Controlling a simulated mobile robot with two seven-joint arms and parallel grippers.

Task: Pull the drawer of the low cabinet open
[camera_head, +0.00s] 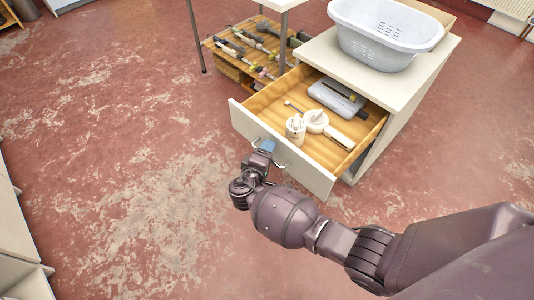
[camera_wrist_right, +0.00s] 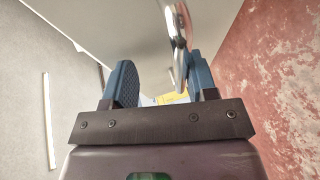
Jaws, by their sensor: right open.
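The low cabinet (camera_head: 388,132) is white with a pale top. Its drawer (camera_head: 308,174) stands well open, showing a wooden inside. A curved metal handle (camera_head: 281,166) is on the drawer's white front. My right gripper (camera_head: 266,148) is at this handle, in front of the drawer. In the right wrist view my gripper's blue fingers (camera_wrist_right: 160,85) are apart. The shiny handle (camera_wrist_right: 178,38) reaches in between them, close to the right-hand finger; whether it touches is unclear. My left gripper is out of view.
The drawer holds a white cup-like item (camera_head: 296,128), a white round-headed tool (camera_head: 317,121) and a grey case (camera_head: 338,97). A white laundry basket (camera_head: 385,38) stands on the cabinet. A low wooden shelf (camera_head: 228,68) with tools lies behind. The red floor at left is clear.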

